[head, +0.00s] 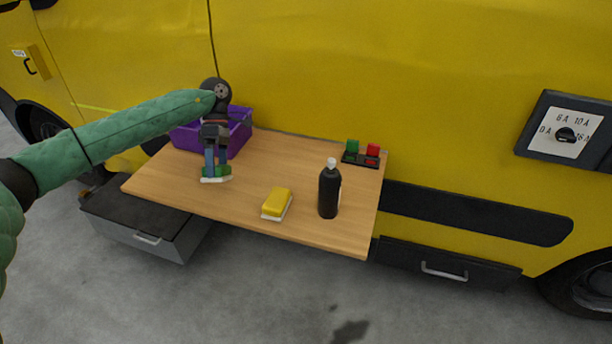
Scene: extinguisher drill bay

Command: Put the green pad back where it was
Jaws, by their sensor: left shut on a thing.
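The green pad (224,171) with a white underside is at the left part of the wooden table. My left gripper (216,170) points down and is shut on the green pad. The gripper fingers hide part of it. I cannot tell whether the pad touches the table top or hangs just above it. My right gripper is not in view.
The wooden table (262,158) holds a purple crate (240,133) behind my gripper, a yellow pad (277,203) with a white underside, a black bottle (329,190), and a black holder (361,160) with a green and a red block. The table's middle is clear.

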